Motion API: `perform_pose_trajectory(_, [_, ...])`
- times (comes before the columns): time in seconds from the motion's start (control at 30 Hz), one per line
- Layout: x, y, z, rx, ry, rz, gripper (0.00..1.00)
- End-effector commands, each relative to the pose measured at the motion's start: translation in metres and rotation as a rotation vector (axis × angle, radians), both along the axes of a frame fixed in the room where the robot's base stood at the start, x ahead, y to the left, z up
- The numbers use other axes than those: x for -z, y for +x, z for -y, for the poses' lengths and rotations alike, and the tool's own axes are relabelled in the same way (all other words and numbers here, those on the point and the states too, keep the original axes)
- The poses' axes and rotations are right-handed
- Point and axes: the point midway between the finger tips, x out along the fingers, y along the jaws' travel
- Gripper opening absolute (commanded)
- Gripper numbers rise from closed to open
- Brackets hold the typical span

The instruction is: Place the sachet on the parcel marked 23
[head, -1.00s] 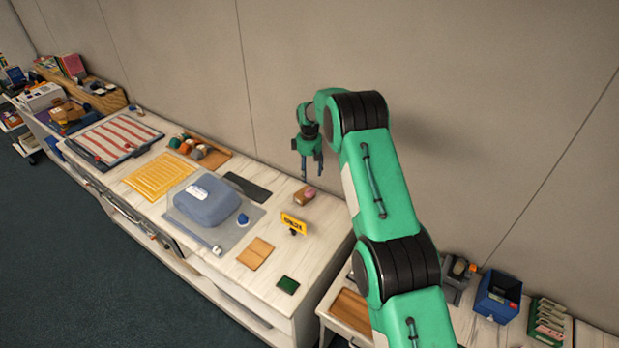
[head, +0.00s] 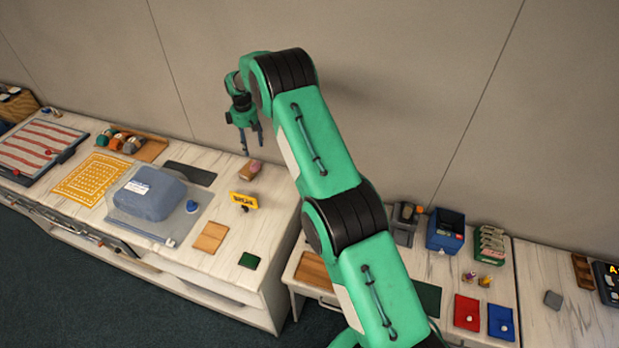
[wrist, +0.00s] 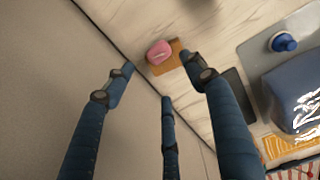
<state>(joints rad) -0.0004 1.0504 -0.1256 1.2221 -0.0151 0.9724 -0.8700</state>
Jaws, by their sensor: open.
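My gripper (head: 253,147) is open and empty, fingers down, near the wall above the back of the white counter. Its spread fingers (wrist: 160,75) also show in the wrist view. A small pink item (head: 254,166) sits on a brown piece near the fingertips; the pink item (wrist: 159,52) lies just beyond them in the wrist view. I cannot tell if it is the sachet. A rounded blue-grey bundle (head: 150,202) with a white label lies on a grey mat. No number 23 is readable, so I cannot tell which thing is the marked parcel.
A yellow sign (head: 243,201), a tan board (head: 210,237) and a dark green square (head: 249,260) stand or lie near the counter's right end. A lower bench at right holds a red pouch (head: 467,312), a blue pouch (head: 501,321) and a blue bin (head: 445,231).

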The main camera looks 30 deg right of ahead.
Motion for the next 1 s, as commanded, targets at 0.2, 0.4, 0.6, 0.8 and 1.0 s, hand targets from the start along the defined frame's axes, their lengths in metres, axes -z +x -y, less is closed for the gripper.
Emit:
perform_pose_trajectory(0.2, [-0.045,-0.010,0.000,0.035,0.002,0.024,0.55])
perform_pose_trajectory(0.4, [-0.105,-0.032,0.000,0.088,0.006,0.053,0.55])
perform_pose_trajectory(0.6, [-0.165,-0.062,-0.001,0.147,0.011,0.083,0.55])
perform_pose_trajectory(0.8, [-0.221,-0.097,-0.001,0.205,0.019,0.116,0.55])
perform_pose_trajectory(1.0, [-0.272,-0.136,-0.001,0.264,0.029,0.147,0.55])
